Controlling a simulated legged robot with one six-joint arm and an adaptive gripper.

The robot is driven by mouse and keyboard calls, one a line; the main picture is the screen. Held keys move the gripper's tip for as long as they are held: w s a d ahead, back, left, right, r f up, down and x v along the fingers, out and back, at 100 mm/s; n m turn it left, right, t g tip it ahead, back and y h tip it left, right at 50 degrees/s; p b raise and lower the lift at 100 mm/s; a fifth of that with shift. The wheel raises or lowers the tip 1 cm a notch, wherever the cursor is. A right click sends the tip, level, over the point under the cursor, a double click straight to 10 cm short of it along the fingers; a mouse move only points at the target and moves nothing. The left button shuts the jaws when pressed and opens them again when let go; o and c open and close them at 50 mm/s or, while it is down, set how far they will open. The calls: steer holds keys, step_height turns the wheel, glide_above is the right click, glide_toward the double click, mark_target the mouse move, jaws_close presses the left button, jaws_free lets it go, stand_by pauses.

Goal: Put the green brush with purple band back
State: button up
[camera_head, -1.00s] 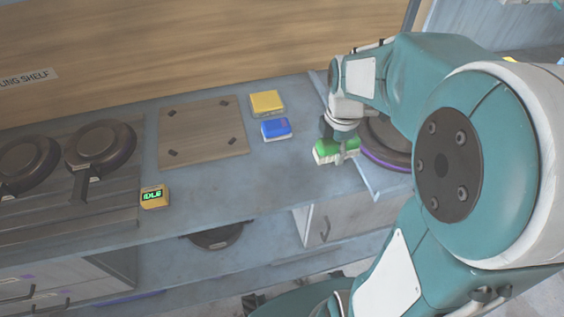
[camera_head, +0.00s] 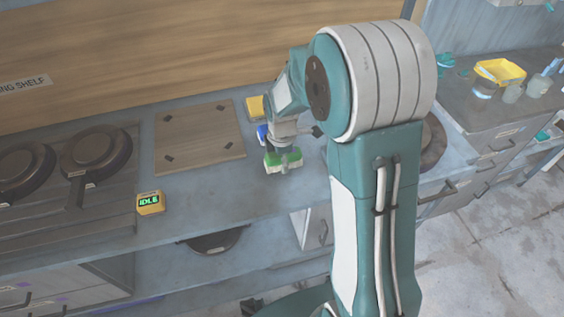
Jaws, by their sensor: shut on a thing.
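The green brush (camera_head: 275,162) with a pale underside is held in my gripper (camera_head: 283,153), which is shut on it. It is at the counter's front half, right of the wooden board; I cannot tell whether it touches the counter. No purple band on it can be made out. A blue brush (camera_head: 262,133) is just behind my gripper, partly hidden by it. A yellow brush (camera_head: 255,108) lies behind the blue one, partly covered by my arm.
A wooden board (camera_head: 199,140) lies left of the brushes. A small yellow box reading IDLE (camera_head: 150,202) stands at the front left. Two dark pans (camera_head: 96,153) rest farther left. A yellow container (camera_head: 499,73) stands at the far right. The counter (camera_head: 222,185) before the board is clear.

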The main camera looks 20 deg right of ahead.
steer(key=shift+f, duration=0.6)
steer(key=o, duration=1.2)
steer(key=shift+f, duration=0.1)
